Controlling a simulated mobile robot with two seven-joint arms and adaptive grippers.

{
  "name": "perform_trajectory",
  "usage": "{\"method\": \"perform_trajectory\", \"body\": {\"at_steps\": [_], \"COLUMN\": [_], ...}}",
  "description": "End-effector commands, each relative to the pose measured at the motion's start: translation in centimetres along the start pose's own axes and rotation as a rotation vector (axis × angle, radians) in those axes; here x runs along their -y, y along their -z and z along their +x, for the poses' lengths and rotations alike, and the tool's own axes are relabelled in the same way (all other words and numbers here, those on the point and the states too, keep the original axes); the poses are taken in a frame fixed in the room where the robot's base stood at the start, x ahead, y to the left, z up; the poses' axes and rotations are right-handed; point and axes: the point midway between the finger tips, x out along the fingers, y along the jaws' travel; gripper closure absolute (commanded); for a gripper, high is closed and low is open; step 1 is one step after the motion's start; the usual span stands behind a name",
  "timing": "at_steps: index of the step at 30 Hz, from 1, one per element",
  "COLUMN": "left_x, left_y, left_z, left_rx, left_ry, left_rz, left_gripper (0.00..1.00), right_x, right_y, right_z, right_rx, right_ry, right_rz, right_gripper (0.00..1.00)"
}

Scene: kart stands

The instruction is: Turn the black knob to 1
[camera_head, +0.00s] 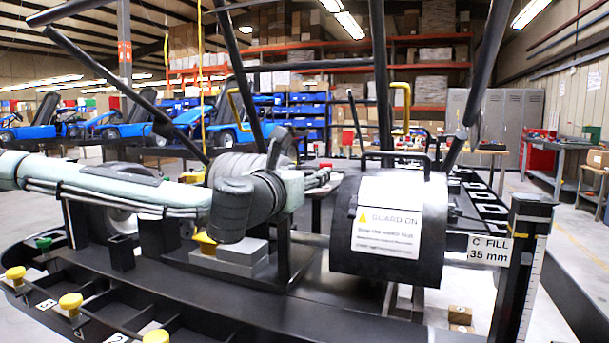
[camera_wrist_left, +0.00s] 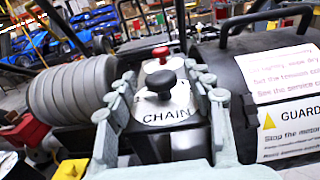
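A black knob (camera_wrist_left: 160,82) stands on a pale plate (camera_wrist_left: 166,117) marked CHAIN, seen in the left wrist view. My left gripper (camera_wrist_left: 162,76) is open, with one finger on each side of the knob; gaps show between the fingers and the knob. I cannot read a pointer or the number 1 on the plate. In the head view my left gripper (camera_head: 306,181) is small and partly hidden behind my own wrist, and I cannot make out the black knob there. My right gripper is not in view.
A red knob (camera_wrist_left: 161,54) stands just behind the black one. A grey ribbed cylinder (camera_wrist_left: 68,96) is to the left. A black drum (camera_head: 387,262) with a GUARD ON label is close on the right. Yellow knobs (camera_head: 71,303) line the stand's front left.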

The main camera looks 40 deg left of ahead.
Motion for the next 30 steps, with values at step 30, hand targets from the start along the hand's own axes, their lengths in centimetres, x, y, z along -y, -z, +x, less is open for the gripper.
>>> {"method": "perform_trajectory", "body": {"at_steps": [30], "left_x": [0.0], "left_y": [-10.0], "left_z": [0.0], "left_rx": [-0.001], "left_ry": [0.0], "left_rz": [0.0], "left_gripper": [0.49], "right_x": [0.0], "right_y": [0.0], "right_z": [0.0], "right_rx": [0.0], "right_ry": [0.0], "right_rz": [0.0], "right_gripper": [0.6]}}
